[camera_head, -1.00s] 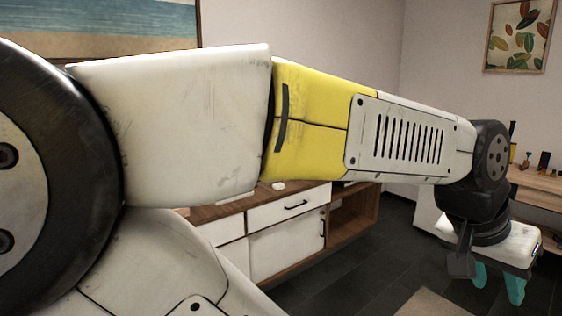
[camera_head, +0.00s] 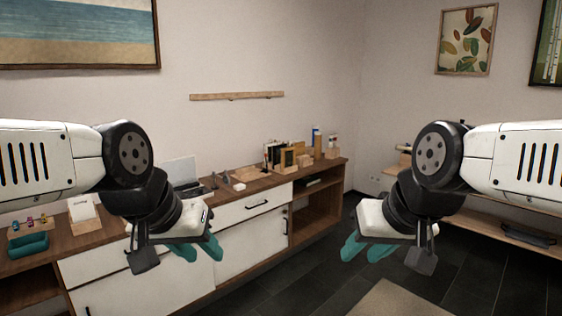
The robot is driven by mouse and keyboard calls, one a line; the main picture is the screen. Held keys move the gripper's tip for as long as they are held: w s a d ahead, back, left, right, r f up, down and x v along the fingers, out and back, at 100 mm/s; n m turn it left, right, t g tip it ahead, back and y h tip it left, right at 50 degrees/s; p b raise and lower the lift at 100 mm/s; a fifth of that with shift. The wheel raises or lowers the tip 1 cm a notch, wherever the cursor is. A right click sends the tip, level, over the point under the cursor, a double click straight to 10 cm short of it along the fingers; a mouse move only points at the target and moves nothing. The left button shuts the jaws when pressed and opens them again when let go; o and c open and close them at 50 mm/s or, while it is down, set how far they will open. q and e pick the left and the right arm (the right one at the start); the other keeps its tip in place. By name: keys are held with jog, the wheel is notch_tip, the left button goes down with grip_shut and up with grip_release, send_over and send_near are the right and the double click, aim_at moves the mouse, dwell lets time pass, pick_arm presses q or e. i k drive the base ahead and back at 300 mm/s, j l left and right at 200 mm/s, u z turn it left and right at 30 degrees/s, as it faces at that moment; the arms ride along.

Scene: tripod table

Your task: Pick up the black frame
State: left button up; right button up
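I cannot single out the black frame for certain. A group of small upright frames or cards (camera_head: 289,157), some with dark edges, stands at the right part of the long wooden-topped cabinet. My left gripper (camera_head: 198,249) hangs in front of the cabinet's white doors, nearer to me, with its teal fingers apart and nothing seen between them. My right gripper (camera_head: 366,249) is over the dark floor, right of the cabinet's end, with its teal fingers apart and empty. Both grippers are well away from the upright frames.
The cabinet (camera_head: 103,235) runs along the back wall, with a teal object (camera_head: 28,245) and a white card on a stand (camera_head: 83,210) at its left. A wall ledge (camera_head: 237,96) is above. A low wooden shelf (camera_head: 515,233) stands at right. Dark floor (camera_head: 318,283) is open between.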

aim_at(276, 149)
jog(key=i+z, duration=0.1)
jog(key=i, duration=0.9)
jog(key=i+j+z, duration=0.15)
jog(key=i, duration=0.85)
jog(key=i+z, duration=0.3)
jog(key=i, duration=0.3)
jog(key=i+z, duration=0.25)
jog(key=i, duration=0.35)
jog(key=i+l+u, duration=0.1)
jog(key=i+u, duration=0.2)
jog(key=i, duration=0.45)
jog(key=i+j+u, duration=0.1)
jog(key=u, duration=0.3)
jog(key=i+u, duration=0.55)
jog(key=u, duration=0.2)
jog(key=i+u, duration=0.2)
jog(key=u, duration=0.2)
